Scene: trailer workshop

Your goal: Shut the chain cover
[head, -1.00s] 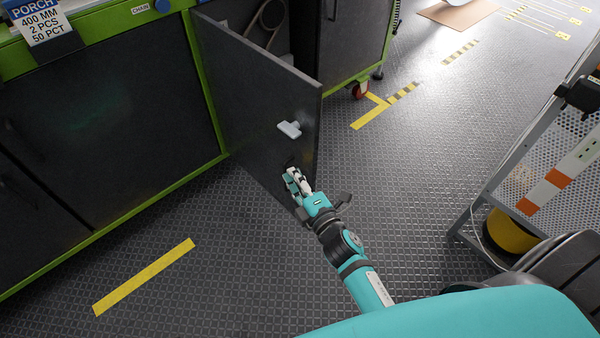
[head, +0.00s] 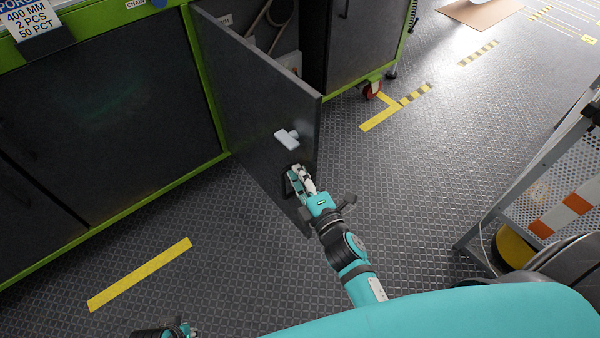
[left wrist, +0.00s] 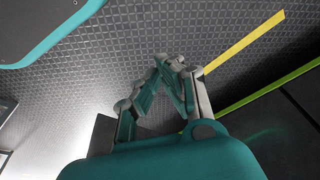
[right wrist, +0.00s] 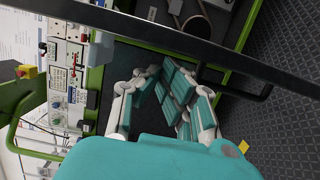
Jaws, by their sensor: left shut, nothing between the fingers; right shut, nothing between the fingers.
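The chain cover (head: 252,95) is a dark grey hinged door standing open from the green-framed machine. In the right wrist view the shut fingers (right wrist: 172,85) show before the dark edge of the door. My left gripper (left wrist: 168,65) is shut and empty above the floor; only a bit of it shows at the bottom of the head view.
The open compartment (head: 270,30) behind the door shows a belt or chain loop. A cabinet on a red caster (head: 371,90) stands beyond. A perforated metal rack (head: 545,185) stands at right. Patterned floor between is free, with yellow tape (head: 140,273).

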